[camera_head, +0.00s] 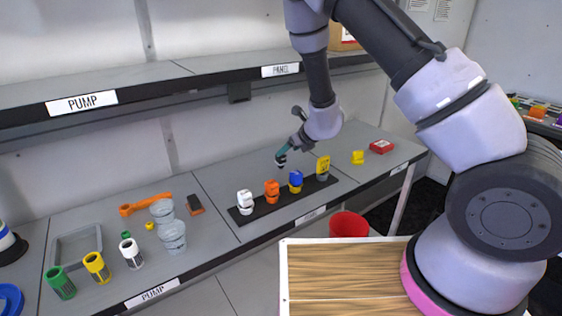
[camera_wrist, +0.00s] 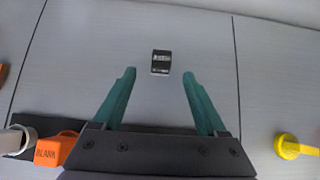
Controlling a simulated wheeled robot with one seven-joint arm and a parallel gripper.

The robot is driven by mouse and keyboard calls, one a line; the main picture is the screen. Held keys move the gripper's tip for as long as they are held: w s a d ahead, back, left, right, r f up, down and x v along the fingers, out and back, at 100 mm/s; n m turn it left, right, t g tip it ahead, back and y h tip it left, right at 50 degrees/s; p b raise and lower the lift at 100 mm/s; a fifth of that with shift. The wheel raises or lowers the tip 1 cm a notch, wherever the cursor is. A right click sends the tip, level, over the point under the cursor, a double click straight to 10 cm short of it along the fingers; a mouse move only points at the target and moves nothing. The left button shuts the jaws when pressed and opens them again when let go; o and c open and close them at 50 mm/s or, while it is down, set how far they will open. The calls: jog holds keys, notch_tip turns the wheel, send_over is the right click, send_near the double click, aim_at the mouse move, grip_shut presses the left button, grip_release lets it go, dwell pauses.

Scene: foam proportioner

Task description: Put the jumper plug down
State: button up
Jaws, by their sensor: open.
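The jumper plug, a small black block with a white-printed label, shows in the wrist view (camera_wrist: 161,62) against the bare grey bench top. It sits between and slightly beyond my green fingertips, with a clear gap to each. My gripper (camera_wrist: 159,73) is open and holds nothing. In the head view, my gripper (camera_head: 282,154) points down over the bench, behind the black strip (camera_head: 246,216) of coloured plugs. A small dark piece shows just below the fingertips there, too small to make out clearly.
The strip holds white (camera_head: 245,200), orange (camera_head: 272,190), blue (camera_head: 296,180) and yellow (camera_head: 323,166) plugs close to my gripper. A yellow piece (camera_head: 358,157) and a red block (camera_head: 382,146) lie to the right. A shelf (camera_head: 200,82) runs above. Bare bench surrounds the plug.

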aim_at(283, 156)
jog(key=x, duration=0.5)
jog(key=shift+d, duration=0.1)
jog(key=shift+x, duration=3)
jog(key=shift+w, duration=0.1)
grip_shut()
